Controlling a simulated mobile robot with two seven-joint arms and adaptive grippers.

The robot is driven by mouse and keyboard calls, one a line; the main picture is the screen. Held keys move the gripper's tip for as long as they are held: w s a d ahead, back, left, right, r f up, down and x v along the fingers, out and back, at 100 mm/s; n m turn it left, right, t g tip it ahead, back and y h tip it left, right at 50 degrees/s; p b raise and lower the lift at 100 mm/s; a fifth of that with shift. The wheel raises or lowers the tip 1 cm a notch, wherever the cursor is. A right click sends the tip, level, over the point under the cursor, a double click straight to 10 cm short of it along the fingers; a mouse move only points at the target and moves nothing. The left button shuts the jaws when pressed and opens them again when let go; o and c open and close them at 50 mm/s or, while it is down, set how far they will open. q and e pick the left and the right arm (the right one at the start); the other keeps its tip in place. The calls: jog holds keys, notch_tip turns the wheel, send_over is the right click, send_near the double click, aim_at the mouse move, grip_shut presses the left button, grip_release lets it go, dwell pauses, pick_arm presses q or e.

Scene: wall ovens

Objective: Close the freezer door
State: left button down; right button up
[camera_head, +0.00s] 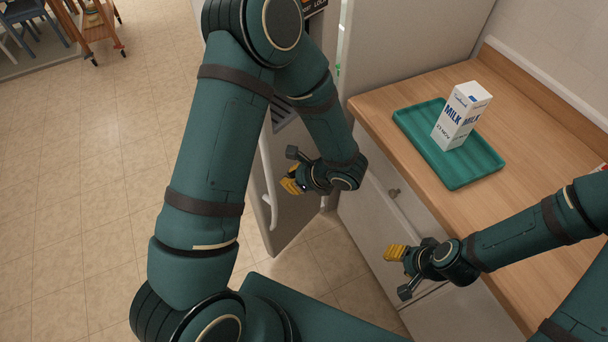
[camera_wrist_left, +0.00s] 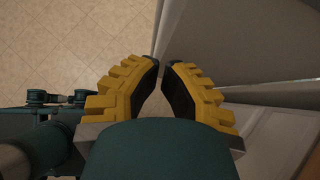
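The freezer door (camera_head: 291,218) is a tall grey panel at the centre of the head view, with a white bar handle (camera_head: 268,185) along its left side. It looks swung out from the unit, but my left arm hides its upper part and I cannot tell the angle. My left gripper (camera_head: 291,184) is in front of the panel, right of the handle. Contact is unclear. In the left wrist view its yellow fingers (camera_wrist_left: 162,66) are a narrow gap apart, with nothing seen between them. My right gripper (camera_head: 397,259) is near the counter's front; its finger opening is unclear.
A wooden counter (camera_head: 390,122) on the right carries a green tray (camera_head: 470,168) with a milk carton (camera_head: 461,116) upright on it. Pale cabinet fronts (camera_head: 371,228) lie below. The tiled floor (camera_head: 80,190) at left is clear, with a wooden cart (camera_head: 98,25) far back.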

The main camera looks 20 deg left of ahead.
aim_at(270, 173)
pick_arm(q)
jog(key=a, duration=0.4)
jog(key=shift+w+a+f+p, duration=0.1)
jog(key=shift+w+f+p, duration=0.1)
jog(key=shift+f+p, duration=0.1)
jog(key=shift+a, duration=0.15)
jog(key=shift+w+a, duration=0.1)
